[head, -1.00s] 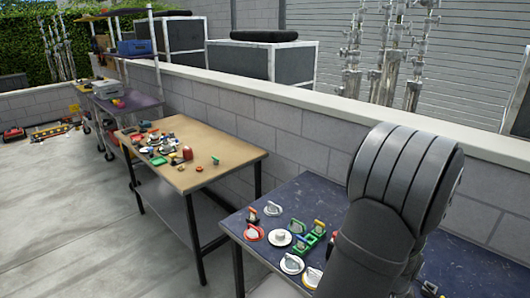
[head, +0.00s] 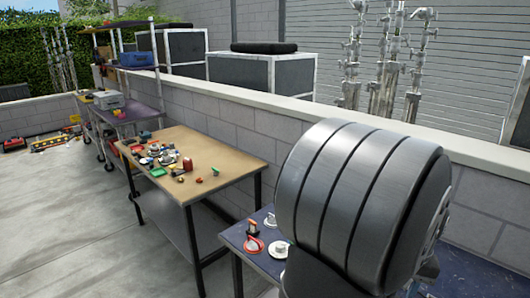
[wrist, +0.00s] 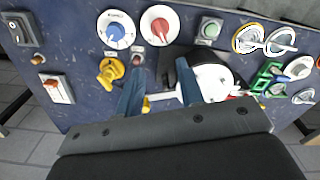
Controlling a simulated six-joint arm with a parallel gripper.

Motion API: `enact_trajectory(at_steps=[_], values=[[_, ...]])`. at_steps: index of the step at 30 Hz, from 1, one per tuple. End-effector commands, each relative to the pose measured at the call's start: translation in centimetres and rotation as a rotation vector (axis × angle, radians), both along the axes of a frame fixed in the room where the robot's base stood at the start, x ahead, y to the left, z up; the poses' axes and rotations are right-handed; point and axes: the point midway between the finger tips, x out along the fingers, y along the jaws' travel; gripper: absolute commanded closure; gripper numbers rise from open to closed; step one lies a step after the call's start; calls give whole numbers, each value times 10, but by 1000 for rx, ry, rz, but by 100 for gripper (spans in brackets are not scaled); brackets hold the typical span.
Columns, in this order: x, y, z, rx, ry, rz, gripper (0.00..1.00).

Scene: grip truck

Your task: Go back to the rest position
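My gripper (wrist: 158,88) shows in the wrist view as two blue-grey fingers held apart, with no object clearly held between them. It is above the dark blue tabletop (wrist: 75,92). A white round part with a black body (wrist: 212,82) lies beside and partly behind the right finger. A yellow part (wrist: 111,70) lies to the left of the left finger. In the head view my thick dark arm link covers the right side and hides the gripper and much of the blue table (head: 232,238).
Blue-handled (wrist: 115,30) and red-handled (wrist: 160,25) discs, a grey-green switch (wrist: 208,30) and green parts (wrist: 265,75) lie on the blue table. A brown table (head: 222,158) with small parts stands left of it. A block wall (head: 240,122) runs behind.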

Motion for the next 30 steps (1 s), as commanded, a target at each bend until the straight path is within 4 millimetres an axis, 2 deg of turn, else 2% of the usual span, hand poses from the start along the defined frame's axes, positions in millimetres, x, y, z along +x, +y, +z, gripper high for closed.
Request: enact_trajectory(at_steps=[2,3,6,18,24,30], values=[[1,-1,17,-4,-4,0,65],[0,0,14,2,1,-14,65],[3,-3,-10,6,5,-92,65],[7,-9,-88,2,3,-389,65],[6,-9,-115,1,3,-492,65],[6,-9,-124,0,0,-534,65]])
